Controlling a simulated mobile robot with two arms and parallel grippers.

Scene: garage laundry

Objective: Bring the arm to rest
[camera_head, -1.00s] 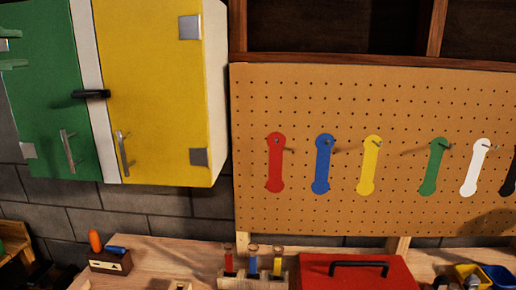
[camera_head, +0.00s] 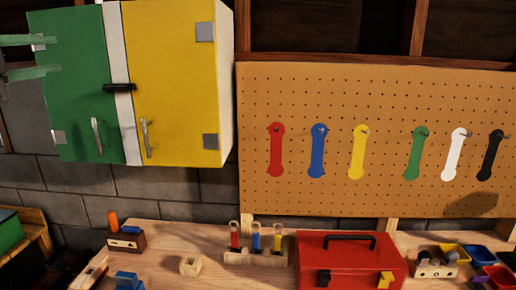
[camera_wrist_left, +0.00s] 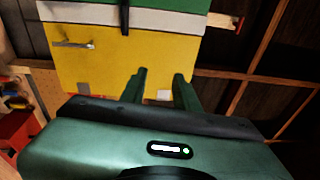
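My left gripper (camera_head: 57,55) shows at the left edge of the head view, its two green fingers apart, with nothing between them. It is in front of the upper left of the green cabinet door (camera_head: 75,80); I cannot tell how far off it is. In the left wrist view the fingers (camera_wrist_left: 160,82) stand apart before the yellow cabinet door (camera_wrist_left: 95,65), with no object between them. My right gripper is in neither view.
The wall cabinet is shut, with a black latch (camera_head: 119,87) across its white strip. A pegboard (camera_head: 300,100) holds several coloured wrenches. Below, the wooden workbench (camera_head: 205,240) carries a red toolbox (camera_head: 350,255), a tool rack (camera_head: 255,257) and small bins.

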